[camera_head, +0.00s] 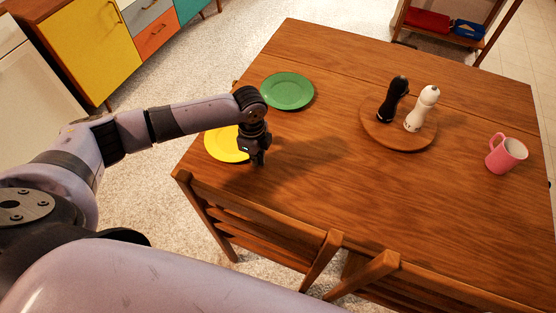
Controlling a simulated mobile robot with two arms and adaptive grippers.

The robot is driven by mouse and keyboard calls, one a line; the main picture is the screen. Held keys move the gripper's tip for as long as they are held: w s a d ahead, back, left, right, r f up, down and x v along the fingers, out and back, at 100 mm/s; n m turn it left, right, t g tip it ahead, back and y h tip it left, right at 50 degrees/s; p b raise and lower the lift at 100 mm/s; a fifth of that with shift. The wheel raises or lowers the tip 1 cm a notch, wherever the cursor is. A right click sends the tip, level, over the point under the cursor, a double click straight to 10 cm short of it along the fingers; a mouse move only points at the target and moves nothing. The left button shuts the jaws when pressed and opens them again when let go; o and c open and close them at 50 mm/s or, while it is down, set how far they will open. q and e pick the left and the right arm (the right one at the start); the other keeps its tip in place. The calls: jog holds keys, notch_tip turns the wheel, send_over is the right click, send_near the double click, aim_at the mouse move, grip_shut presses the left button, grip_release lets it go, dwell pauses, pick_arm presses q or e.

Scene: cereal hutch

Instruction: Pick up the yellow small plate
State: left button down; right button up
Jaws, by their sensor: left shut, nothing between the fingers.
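The yellow small plate (222,145) lies on the wooden table near its left edge. My left gripper (258,162) points down over the right side of the plate and hides that part of it. Its fingers are shut and hold nothing. I cannot tell whether the fingertips touch the plate or the table. My right gripper is not in view.
A green plate (287,91) lies behind the yellow one. A round wooden board (372,128) holds a black mill (392,100) and a white mill (421,110). A pink mug (505,153) stands at the right. Wooden chairs (270,240) stand at the near edge. The table's middle is clear.

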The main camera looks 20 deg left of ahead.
aim_at(235, 155)
pick_arm(q)
jog(key=a+p, duration=0.1)
jog(key=a, duration=0.5)
jog(key=shift+w+a, duration=0.1)
jog(key=shift+a, duration=0.45)
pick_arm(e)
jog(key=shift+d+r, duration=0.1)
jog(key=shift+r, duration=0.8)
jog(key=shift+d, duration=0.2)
